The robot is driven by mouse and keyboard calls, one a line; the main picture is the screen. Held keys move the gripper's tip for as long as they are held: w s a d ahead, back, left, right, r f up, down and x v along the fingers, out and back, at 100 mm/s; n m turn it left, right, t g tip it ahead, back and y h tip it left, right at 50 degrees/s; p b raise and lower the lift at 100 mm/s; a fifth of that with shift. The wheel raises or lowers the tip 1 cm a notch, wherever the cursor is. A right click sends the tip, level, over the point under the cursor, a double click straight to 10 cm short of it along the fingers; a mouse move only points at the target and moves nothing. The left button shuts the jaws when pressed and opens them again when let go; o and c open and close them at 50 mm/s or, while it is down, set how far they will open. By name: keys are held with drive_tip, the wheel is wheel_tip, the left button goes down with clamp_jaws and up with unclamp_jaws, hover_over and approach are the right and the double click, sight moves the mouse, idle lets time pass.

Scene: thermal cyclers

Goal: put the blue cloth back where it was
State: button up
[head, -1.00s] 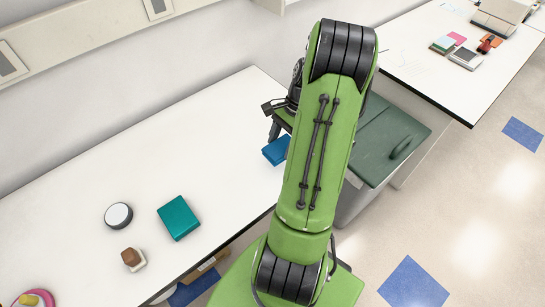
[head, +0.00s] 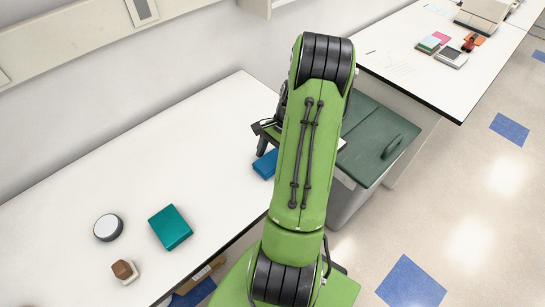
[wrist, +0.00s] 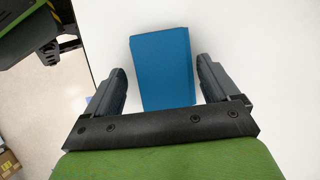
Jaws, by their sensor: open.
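The blue cloth (head: 265,164) lies on the white table near its right end, partly hidden behind my arm in the head view. In the wrist view the blue cloth (wrist: 162,68) looks like a flat folded block and shows between the two fingers. My gripper (wrist: 160,85) is open, with one finger on each side of the cloth and a visible gap on both sides. Whether the fingertips are level with the cloth or above it, I cannot tell. In the head view the gripper is mostly hidden behind my green arm.
On the white table (head: 60,210) are a teal box (head: 170,228), a round white-and-black object (head: 108,227) and a brown-topped stamp-like object (head: 125,271). A grey bin with a green lid (head: 375,140) stands beyond the table's right end. Another table (head: 400,65) holds small items.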

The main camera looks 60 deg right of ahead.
drive_tip(key=p+v, duration=0.3)
drive_tip(key=v, duration=0.9)
drive_tip(key=w+a+r+n+h, duration=0.2)
drive_tip(key=w+a+r+n, duration=0.3)
drive_tip(key=a+r, duration=0.3)
drive_tip(key=a+r+n+h, duration=0.1)
drive_tip(key=a+r+n, duration=0.15)
drive_tip(key=a, duration=0.35)
drive_tip(key=a+r+n+h, duration=0.1)
drive_tip(key=a+r+n, duration=0.15)
drive_tip(key=a, duration=0.35)
drive_tip(key=s+a+r+n+t, duration=0.1)
drive_tip(key=s+a+n+t, duration=0.3)
drive_tip(key=s+a+n, duration=0.5)
drive_tip(key=a+n, duration=0.1)
drive_tip(key=a, duration=0.1)
drive_tip(key=shift+a+n+t, duration=0.3)
drive_tip(key=shift+a, duration=0.05)
drive_tip(key=shift+s+r, duration=0.1)
